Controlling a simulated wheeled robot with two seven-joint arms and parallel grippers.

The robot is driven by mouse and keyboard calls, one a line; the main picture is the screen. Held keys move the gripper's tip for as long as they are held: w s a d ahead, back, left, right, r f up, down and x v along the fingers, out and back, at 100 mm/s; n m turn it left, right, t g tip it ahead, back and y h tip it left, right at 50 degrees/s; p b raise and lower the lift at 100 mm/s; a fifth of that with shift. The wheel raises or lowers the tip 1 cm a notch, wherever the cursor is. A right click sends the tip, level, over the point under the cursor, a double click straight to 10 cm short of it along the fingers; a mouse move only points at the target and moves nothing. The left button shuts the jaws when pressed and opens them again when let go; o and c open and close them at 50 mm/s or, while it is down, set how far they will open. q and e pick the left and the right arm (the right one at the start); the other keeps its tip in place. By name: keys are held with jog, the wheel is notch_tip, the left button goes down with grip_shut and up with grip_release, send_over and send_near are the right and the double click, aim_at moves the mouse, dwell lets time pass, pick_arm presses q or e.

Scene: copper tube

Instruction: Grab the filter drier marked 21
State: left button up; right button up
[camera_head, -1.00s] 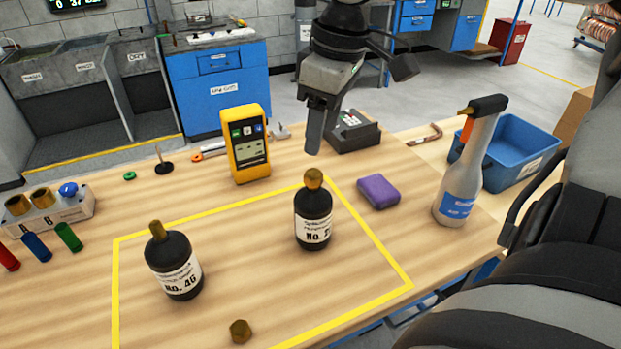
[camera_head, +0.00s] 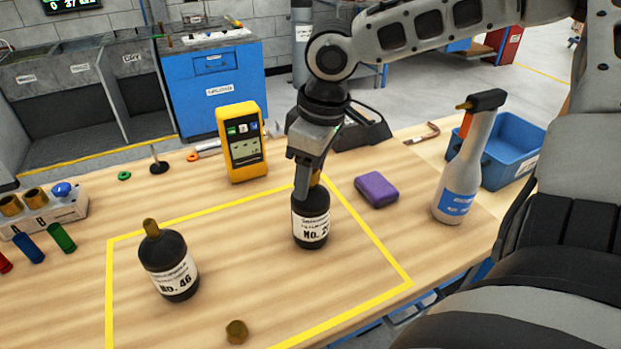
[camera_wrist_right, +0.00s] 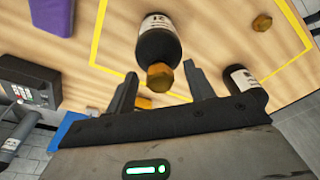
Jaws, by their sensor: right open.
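A black filter drier with a brass cap (camera_head: 311,224) stands upright inside the yellow outline; its label starts "No. 2" and the rest is unclear. It also shows in the wrist view (camera_wrist_right: 158,47), its brass cap towards me. A second black drier, labelled No. 46 (camera_head: 168,262), stands to its left; it also shows at the right in the wrist view (camera_wrist_right: 246,88). My right gripper (camera_head: 303,187) is open at the top of the first drier. In the wrist view its fingers lie either side of the cap, with gaps visible. My left gripper is not in view.
A yellow meter (camera_head: 241,145) stands behind the drier. A purple block (camera_head: 376,190) lies to its right. A spray bottle (camera_head: 463,170) and blue bin (camera_head: 513,150) are further right. A loose brass nut (camera_head: 236,331) lies in front.

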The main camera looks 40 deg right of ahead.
grip_shut()
jog(key=shift+r, duration=0.1)
jog(key=shift+r, duration=0.1)
